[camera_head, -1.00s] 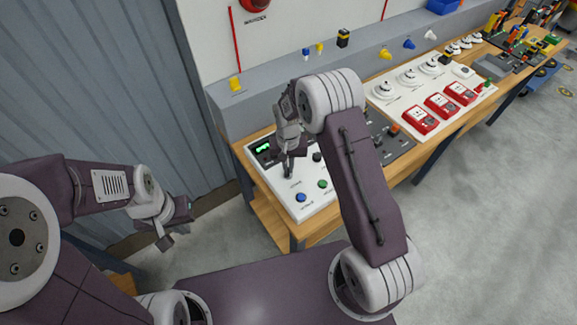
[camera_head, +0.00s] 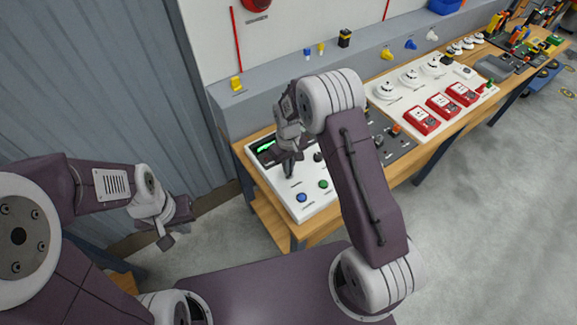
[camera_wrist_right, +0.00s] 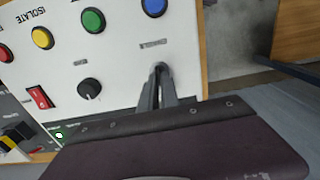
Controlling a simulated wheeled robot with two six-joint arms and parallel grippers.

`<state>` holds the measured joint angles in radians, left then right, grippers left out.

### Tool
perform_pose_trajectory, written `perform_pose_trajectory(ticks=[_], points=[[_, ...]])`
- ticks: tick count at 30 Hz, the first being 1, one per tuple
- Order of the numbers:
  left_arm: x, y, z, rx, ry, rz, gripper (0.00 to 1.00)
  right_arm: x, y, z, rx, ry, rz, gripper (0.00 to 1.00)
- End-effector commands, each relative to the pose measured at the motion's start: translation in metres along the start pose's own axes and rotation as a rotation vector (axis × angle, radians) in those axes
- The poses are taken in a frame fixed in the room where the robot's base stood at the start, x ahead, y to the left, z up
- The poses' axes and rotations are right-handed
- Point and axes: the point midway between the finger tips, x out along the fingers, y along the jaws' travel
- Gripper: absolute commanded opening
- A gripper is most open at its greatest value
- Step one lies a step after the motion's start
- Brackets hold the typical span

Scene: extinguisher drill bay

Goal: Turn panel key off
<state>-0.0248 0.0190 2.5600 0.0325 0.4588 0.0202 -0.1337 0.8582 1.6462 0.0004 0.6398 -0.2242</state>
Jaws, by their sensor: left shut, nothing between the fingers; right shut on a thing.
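The white control panel (camera_head: 313,205) lies on the wooden bench, with blue and green buttons and a lit green display (camera_head: 266,148). My right gripper (camera_head: 289,172) reaches down to the panel's left part. In the right wrist view, its fingers (camera_wrist_right: 160,76) are shut at the panel face, just beneath a small printed label. They cover the thing they grip, which appears to be the panel key; its angle is hidden. A black knob (camera_wrist_right: 89,89) and a red rocker switch (camera_wrist_right: 39,97) sit beside it. My left gripper (camera_head: 166,240) is shut and empty, away from the bench.
A dark panel (camera_head: 393,140) lies right of the white one, then a white board (camera_head: 402,97) with detectors and red call points (camera_head: 421,121). A grey ledge (camera_head: 270,95) with small coloured parts runs behind. The floor (camera_head: 480,220) at right is clear.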

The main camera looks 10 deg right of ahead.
Motion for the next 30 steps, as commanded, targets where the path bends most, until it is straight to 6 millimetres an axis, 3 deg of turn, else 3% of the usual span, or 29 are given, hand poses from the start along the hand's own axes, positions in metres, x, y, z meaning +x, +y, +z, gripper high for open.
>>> perform_pose_trajectory(ticks=[12, 13, 15, 25, 30], points=[[-0.001, 0.000, 0.000, 0.000, 0.000, 0.000, 0.00, -0.004, 0.001, -0.005, -0.008, 0.014, 0.004, 0.00], [-0.001, 0.000, 0.000, 0.000, 0.000, 0.000, 0.00, -0.004, 0.001, -0.005, -0.008, 0.015, 0.004, 0.14], [-0.001, 0.000, 0.000, 0.000, 0.000, 0.000, 0.00, -0.003, 0.001, -0.004, -0.008, 0.013, 0.004, 0.27], [0.001, 0.000, 0.000, 0.000, 0.000, 0.000, 0.00, -0.005, 0.001, -0.002, -0.006, 0.007, 0.002, 0.27], [0.010, 0.000, 0.001, 0.000, 0.000, 0.000, 0.00, -0.037, 0.001, -0.003, -0.006, 0.013, 0.003, 0.27]])
